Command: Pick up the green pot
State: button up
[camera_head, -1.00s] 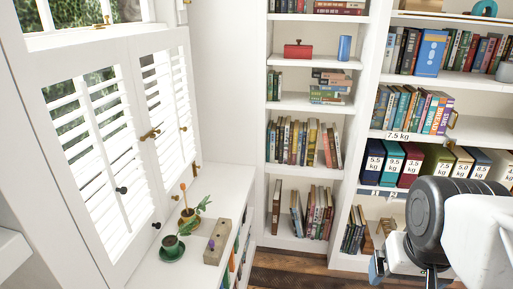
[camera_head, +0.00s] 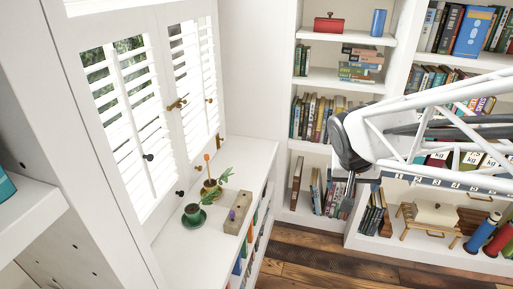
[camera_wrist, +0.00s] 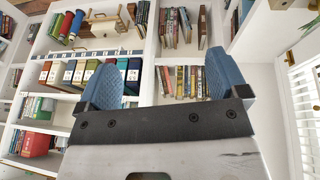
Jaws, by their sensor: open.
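The green pot (camera_head: 194,216) stands on a green saucer on the white ledge under the shuttered window in the head view, with a small plant in it. My gripper shows in the wrist view (camera_wrist: 163,88) with its two blue fingers wide apart and nothing between them. In the head view my arm reaches in from the right, its end in front of the bookshelf, well to the right of the pot. The fingertips are mostly hidden there. The pot is not in the wrist view.
A yellowish pot (camera_head: 211,190) with a plant stands just behind the green pot. A beige block (camera_head: 238,213) with a purple thing on it lies to the right. Shutters (camera_head: 130,130) border the ledge on the left. Wooden floor (camera_head: 310,262) lies open in front of the bookshelves.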

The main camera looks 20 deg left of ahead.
jog(key=w+a+f+t, duration=0.1)
jog(key=w+a+f, duration=0.3)
jog(key=w+a, duration=0.5)
jog(key=n+t+y, duration=0.1)
jog(key=n+y, duration=0.3)
send_near(193, 210)
jog(key=shift+a+f, duration=0.35)
jog(key=shift+f, duration=0.25)
jog(key=shift+f, duration=0.1)
jog(key=shift+x, duration=1.2)
jog(key=shift+w, duration=0.15)
jog(key=shift+d+x, duration=0.2)
jog(key=shift+x, duration=2.3)
